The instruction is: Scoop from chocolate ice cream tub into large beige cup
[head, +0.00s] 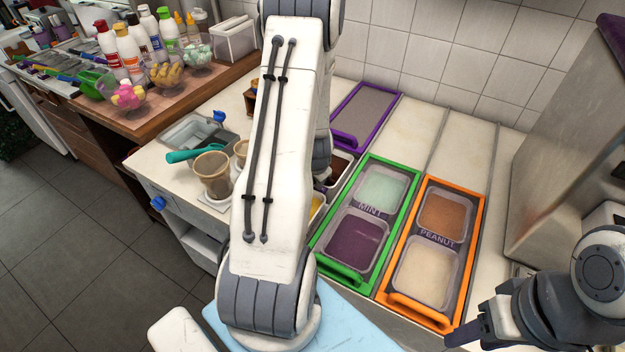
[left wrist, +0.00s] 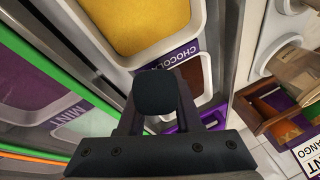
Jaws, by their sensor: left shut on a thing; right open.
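The chocolate tub (left wrist: 190,72), with brown contents, sits by its CHOCOLATE label in the left wrist view. In the head view its brown contents (head: 341,166) show beside my left arm, partly covered. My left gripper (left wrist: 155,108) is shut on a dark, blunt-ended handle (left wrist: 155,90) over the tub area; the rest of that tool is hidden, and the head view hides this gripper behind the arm. A large beige-brown cup (head: 212,174) stands upright on the counter, left of the arm. My right gripper (head: 472,334) is open and empty at the lower right.
A second cup (head: 241,150) is partly hidden behind my left arm. A yellow tub (left wrist: 130,25) adjoins the chocolate. Green-framed (head: 318,247) and orange-framed (head: 379,283) tubs lie right. A wooden holder (left wrist: 262,112) is close by.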

